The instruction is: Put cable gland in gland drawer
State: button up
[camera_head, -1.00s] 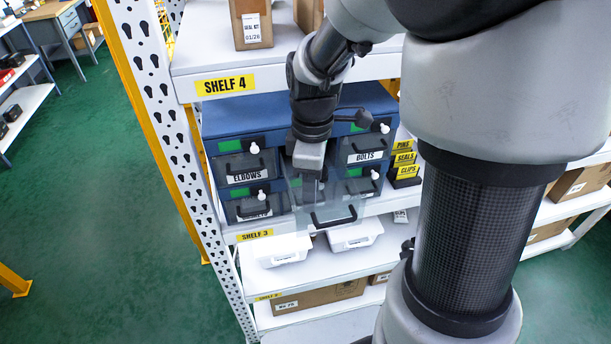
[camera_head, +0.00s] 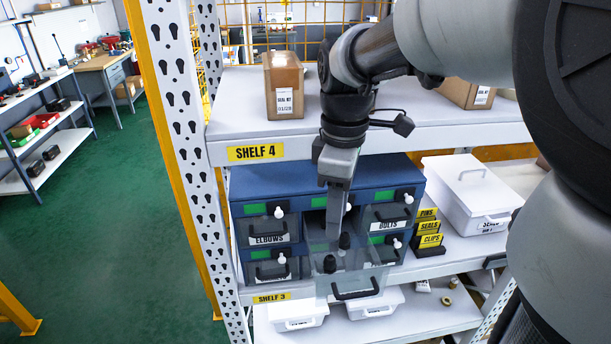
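A clear drawer (camera_head: 357,275) with a black front handle is pulled out of the middle of the blue drawer cabinet (camera_head: 383,172); I cannot read a label on it. Small black pieces that look like cable glands (camera_head: 329,264) show in or over this drawer, one nearer its front left and another (camera_head: 345,241) close to my fingers. My gripper (camera_head: 333,236) points down over the back of the open drawer. Its fingers are seen edge-on, so I cannot tell whether they are open or touch a gland.
Closed drawers marked ELBOWS (camera_head: 268,232) and BOLTS (camera_head: 390,217) flank the open one, with white knobs. The Shelf 4 board (camera_head: 420,130) lies above, close to my wrist.

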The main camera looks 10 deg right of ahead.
jog(key=s+r+m+t, duration=0.2)
jog(key=s+m+t, duration=0.3)
jog(key=s+m, duration=0.6)
jog(key=shift+s+d+r+m, duration=0.2)
jog(key=shift+s+d+m, duration=0.2)
jog(key=shift+m, duration=0.6)
